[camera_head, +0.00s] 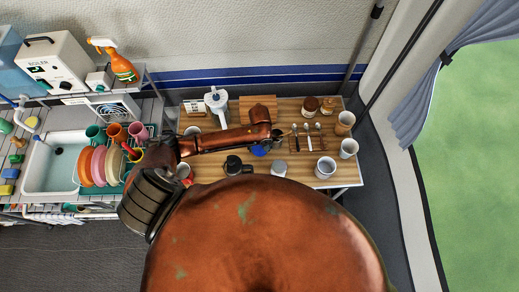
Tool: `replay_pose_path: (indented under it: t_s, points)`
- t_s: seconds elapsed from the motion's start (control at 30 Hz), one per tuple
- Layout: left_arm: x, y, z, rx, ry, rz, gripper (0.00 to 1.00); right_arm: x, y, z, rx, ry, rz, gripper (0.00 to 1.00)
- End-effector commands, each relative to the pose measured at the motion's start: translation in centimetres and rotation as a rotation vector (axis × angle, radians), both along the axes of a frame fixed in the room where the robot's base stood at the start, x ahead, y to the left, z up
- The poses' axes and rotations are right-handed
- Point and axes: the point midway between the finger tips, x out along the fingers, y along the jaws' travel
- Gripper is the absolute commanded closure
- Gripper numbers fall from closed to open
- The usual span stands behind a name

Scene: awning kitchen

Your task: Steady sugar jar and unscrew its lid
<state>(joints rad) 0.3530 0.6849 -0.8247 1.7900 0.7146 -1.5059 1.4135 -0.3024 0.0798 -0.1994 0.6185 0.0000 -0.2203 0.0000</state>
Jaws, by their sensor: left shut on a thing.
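My left arm comes in from the left over the wooden counter. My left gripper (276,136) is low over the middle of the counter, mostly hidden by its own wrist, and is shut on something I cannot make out. A blue round thing (259,150) shows just below the wrist; I cannot tell if the gripper touches it. No jar is clearly marked as sugar. A dark-lidded jar (310,104) and an amber jar (328,106) stand upright at the back right. A small pale, grey-topped container (279,168) stands at the front edge. My right gripper is not in view.
A tray with spoons (307,134) lies right of the gripper. Cups (348,148) and a white mug (325,168) stand at the right end. A sink (52,165) and dish rack are left.

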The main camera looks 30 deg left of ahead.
Motion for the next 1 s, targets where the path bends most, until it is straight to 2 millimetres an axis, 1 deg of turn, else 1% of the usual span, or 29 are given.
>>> replay_pose_path:
  t_s: [0.1,0.2,0.3,0.7,0.73,0.97,1.0]
  points:
    - [0.4,0.4,-1.1,0.001,0.002,0.001,0.77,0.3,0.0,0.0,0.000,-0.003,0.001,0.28]
    - [0.3,0.4,-2.6,0.000,0.002,0.002,0.77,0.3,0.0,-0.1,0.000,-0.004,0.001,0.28]
    - [0.4,0.4,-3.5,0.001,0.001,0.001,0.77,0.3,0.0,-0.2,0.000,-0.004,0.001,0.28]
    - [0.3,0.4,-4.0,0.001,0.001,0.001,0.77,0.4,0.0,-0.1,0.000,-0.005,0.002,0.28]
    - [0.4,0.4,-4.0,0.001,-0.001,0.001,0.47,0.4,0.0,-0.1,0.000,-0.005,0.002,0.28]
    - [0.4,0.4,-3.9,0.001,-0.001,0.001,0.31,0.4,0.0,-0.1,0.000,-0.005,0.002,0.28]
    - [0.4,0.4,-3.9,0.001,-0.001,0.001,0.31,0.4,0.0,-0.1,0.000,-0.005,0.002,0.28]
